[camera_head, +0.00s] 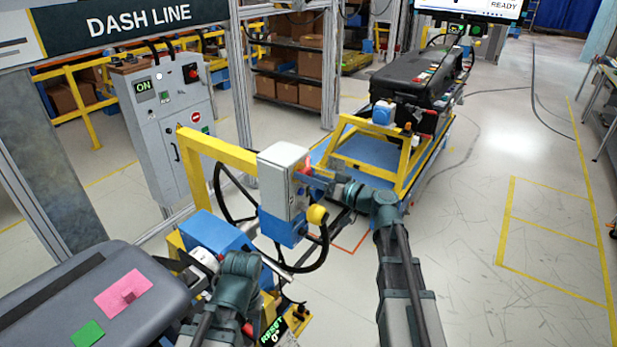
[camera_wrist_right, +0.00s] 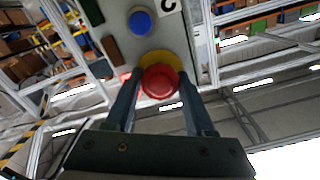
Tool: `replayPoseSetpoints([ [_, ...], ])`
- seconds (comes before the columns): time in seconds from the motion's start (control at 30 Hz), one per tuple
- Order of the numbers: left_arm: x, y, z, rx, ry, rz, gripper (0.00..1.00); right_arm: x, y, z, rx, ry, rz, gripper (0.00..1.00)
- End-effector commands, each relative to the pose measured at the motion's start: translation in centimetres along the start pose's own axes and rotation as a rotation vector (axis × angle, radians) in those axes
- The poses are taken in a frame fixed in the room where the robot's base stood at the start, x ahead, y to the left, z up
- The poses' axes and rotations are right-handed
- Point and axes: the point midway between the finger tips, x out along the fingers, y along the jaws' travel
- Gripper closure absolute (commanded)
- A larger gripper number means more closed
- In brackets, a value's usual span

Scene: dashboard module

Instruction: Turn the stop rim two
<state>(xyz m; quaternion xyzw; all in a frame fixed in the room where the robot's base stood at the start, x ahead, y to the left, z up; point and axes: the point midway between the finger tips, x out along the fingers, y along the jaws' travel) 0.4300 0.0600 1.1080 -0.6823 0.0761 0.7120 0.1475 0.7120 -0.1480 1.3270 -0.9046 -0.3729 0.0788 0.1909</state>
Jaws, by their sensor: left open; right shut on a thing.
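A grey control box (camera_head: 283,170) with a blue lower part hangs from a yellow frame. In the right wrist view, a red mushroom stop button (camera_wrist_right: 159,80) with a yellow rim (camera_wrist_right: 163,59) sits at the end of the box face (camera_wrist_right: 178,40). My right gripper (camera_wrist_right: 160,92) has its fingers on either side of the red button and is shut on it. In the head view my right gripper (camera_head: 316,180) is at the box's right side, and the button is mostly hidden. My left gripper (camera_head: 205,262) is open, low at the left; its fingertips are hard to make out.
A grey cabinet (camera_head: 166,115) with another red button stands at the back left. A dark padded module (camera_head: 60,310) is at lower left. The right floor is clear.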

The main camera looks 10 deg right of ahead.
Motion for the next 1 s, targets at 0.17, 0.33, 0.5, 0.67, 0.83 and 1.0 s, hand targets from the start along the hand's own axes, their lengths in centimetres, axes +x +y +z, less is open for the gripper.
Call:
replayPoseSetpoints([
  [0.17, -0.01, 0.00, 0.00, 0.000, 0.000, 0.000, 0.50, 0.00, 0.03, -0.03, 0.016, 0.001, 0.001, 1.00],
  [0.33, -0.01, 0.00, 0.00, 0.000, 0.000, 0.000, 0.50, -0.01, 0.03, -0.03, 0.018, 0.001, 0.001, 1.00],
  [0.5, -0.01, 0.00, 0.00, 0.000, 0.000, 0.000, 0.50, -0.01, 0.03, -0.03, 0.017, 0.001, 0.001, 0.44],
  [0.67, -0.01, 0.00, 0.00, 0.000, 0.000, 0.000, 0.50, -0.01, 0.03, -0.03, 0.017, 0.001, 0.001, 0.15],
  [0.83, 0.00, 0.00, 0.00, 0.000, 0.000, 0.000, 0.50, 0.00, 0.03, -0.02, 0.016, 0.000, 0.001, 0.15],
  [1.0, 0.00, 0.00, 0.00, 0.000, 0.000, 0.000, 0.50, -0.27, 0.01, -0.01, 0.016, 0.001, 0.001, 0.15],
])
